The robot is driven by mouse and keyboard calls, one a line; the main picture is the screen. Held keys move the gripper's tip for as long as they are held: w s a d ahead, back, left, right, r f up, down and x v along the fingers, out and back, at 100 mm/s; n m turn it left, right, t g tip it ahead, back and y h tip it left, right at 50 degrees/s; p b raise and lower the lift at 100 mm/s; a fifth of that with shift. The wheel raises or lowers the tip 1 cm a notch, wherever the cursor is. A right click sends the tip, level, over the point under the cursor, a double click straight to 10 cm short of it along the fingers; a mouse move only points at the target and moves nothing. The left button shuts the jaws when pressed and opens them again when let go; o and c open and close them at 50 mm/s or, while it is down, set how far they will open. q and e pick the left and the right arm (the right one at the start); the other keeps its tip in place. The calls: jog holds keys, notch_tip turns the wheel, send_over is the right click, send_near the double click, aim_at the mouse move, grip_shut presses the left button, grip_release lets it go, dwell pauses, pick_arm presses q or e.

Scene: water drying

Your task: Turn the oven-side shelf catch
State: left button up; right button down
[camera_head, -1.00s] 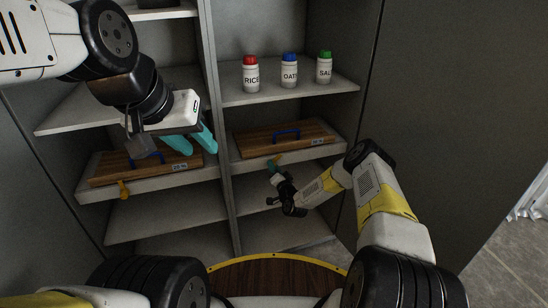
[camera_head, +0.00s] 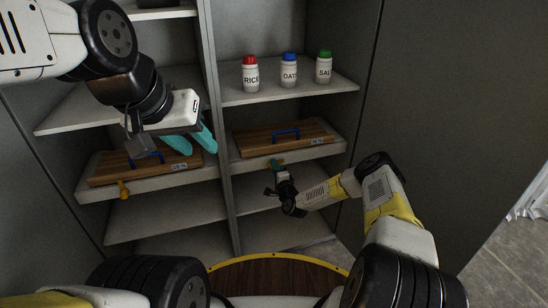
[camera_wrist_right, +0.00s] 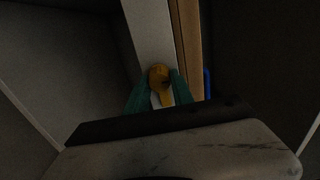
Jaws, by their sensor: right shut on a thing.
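The right yellow catch (camera_head: 280,161) sits on the front edge of the right middle shelf, below a wooden board with a blue handle (camera_head: 262,139). My right gripper (camera_head: 276,165) is shut on this catch, and its teal fingers hide part of it. In the right wrist view the yellow catch (camera_wrist_right: 158,76) stands between the two teal fingers (camera_wrist_right: 160,92). A second yellow catch (camera_head: 123,189) hangs down on the left middle shelf's front edge. My left gripper (camera_head: 192,142) is open, with its fingers apart, in front of the left board (camera_head: 110,172).
RICE (camera_head: 250,76), OATS (camera_head: 289,72) and SALT (camera_head: 324,68) jars stand on the right upper shelf (camera_head: 300,93). A vertical divider (camera_head: 222,170) separates the two shelf columns. The lower shelves (camera_head: 160,216) look empty. A dark panel (camera_head: 440,110) stands at the right.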

dwell(0.3)
jog(key=shift+f, duration=0.1)
jog(key=c, duration=1.1)
grip_release()
jog(key=shift+s, duration=0.1)
jog(key=v, duration=0.7)
jog(key=shift+s+d, duration=0.15)
jog(key=shift+s, duration=0.2)
